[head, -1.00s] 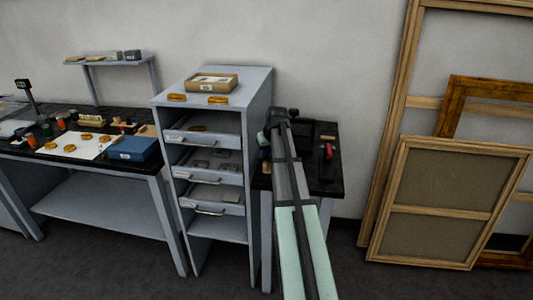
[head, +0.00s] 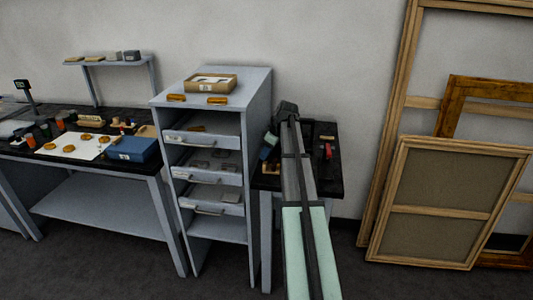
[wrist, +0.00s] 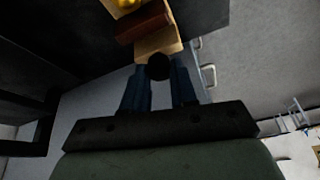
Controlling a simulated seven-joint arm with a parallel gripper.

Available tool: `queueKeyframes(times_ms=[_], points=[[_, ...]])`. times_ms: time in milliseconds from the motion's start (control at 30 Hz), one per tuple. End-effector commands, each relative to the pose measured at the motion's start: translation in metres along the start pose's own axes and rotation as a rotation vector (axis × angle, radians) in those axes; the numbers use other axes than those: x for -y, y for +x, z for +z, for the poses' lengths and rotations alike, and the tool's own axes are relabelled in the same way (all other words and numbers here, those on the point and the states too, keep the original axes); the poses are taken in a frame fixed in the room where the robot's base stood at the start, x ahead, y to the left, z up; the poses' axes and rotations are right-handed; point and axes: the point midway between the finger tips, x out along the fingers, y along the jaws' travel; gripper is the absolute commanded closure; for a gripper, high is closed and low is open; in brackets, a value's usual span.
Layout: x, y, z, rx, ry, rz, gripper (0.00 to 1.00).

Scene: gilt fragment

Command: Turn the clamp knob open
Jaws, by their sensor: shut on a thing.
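The clamp knob (wrist: 159,67) is a dark round piece in the wrist view, at the near end of a pale wooden block (wrist: 158,44). A red-brown block and a gold piece (wrist: 126,3) lie beyond it. My gripper (wrist: 159,82) has its two blue fingers on either side of the knob and is shut on it. In the head view my gripper (head: 268,152) shows as a small bluish part over the left side of the dark bench (head: 325,183). The knob cannot be made out there, and my arm covers the middle of the bench.
A grey drawer cabinet (head: 258,110) stands close to the left of the bench, with open drawers facing forward. A red-handled tool (head: 328,152) lies on the bench right of my arm. Wooden frames (head: 445,200) lean on the wall at right.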

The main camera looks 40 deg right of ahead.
Motion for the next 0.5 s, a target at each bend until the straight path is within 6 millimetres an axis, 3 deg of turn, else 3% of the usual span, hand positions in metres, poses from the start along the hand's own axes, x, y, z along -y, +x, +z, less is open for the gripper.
queueKeyframes(times_ms=[500], points=[[-0.0016,0.0001,-0.0013,0.011,-0.321,-0.136,1.00]])
